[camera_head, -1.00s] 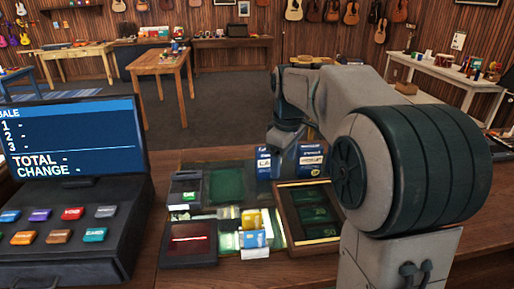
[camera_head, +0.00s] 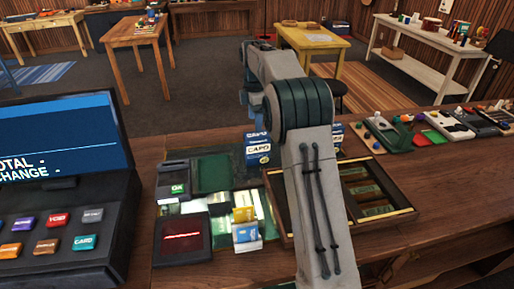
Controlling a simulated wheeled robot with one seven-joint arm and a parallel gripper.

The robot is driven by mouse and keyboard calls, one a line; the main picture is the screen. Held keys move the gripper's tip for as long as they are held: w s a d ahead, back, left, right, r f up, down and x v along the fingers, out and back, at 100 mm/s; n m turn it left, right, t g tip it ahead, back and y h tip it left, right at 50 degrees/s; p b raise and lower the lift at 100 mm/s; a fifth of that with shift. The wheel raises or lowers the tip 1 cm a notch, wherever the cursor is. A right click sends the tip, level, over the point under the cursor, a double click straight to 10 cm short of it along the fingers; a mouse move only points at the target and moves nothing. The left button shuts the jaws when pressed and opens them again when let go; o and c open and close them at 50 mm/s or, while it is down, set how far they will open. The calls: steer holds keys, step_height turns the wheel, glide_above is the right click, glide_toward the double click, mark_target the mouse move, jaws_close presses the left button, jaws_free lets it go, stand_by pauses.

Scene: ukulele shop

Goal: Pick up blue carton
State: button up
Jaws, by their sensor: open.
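A blue-and-white carton marked CAPO (camera_head: 257,154) stands on the green-topped counter panel, left of my arm. Part of another blue-and-white carton (camera_head: 336,133) shows to the right of my arm, mostly hidden by it. A small light blue-and-white carton (camera_head: 246,236) stands nearer, in front of a yellow carton (camera_head: 243,214). My gripper (camera_head: 257,118) points down just behind and above the CAPO carton. It is open, though its fingers are small and partly unclear. I cannot tell whether it touches the carton.
A cash register (camera_head: 60,190) stands at the left, with a card terminal (camera_head: 173,185) and a red-lit scanner (camera_head: 183,237) beside it. A wooden-framed case (camera_head: 400,205) lies under my arm. Small items line the counter at the right. The front counter edge is mostly bare.

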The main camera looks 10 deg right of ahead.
mark_target(257, 138)
step_height(257, 138, down, 2)
steer(key=shift+f, duration=0.2)
steer(key=shift+d+f+p, duration=0.15)
steer(key=shift+f+p, duration=0.4)
steer(key=shift+f, duration=0.9)
steer(key=shift+d+f+p, duration=0.1)
steer(key=shift+f+p, duration=0.4)
steer(key=shift+f, duration=0.95)
steer(key=c, duration=1.1)
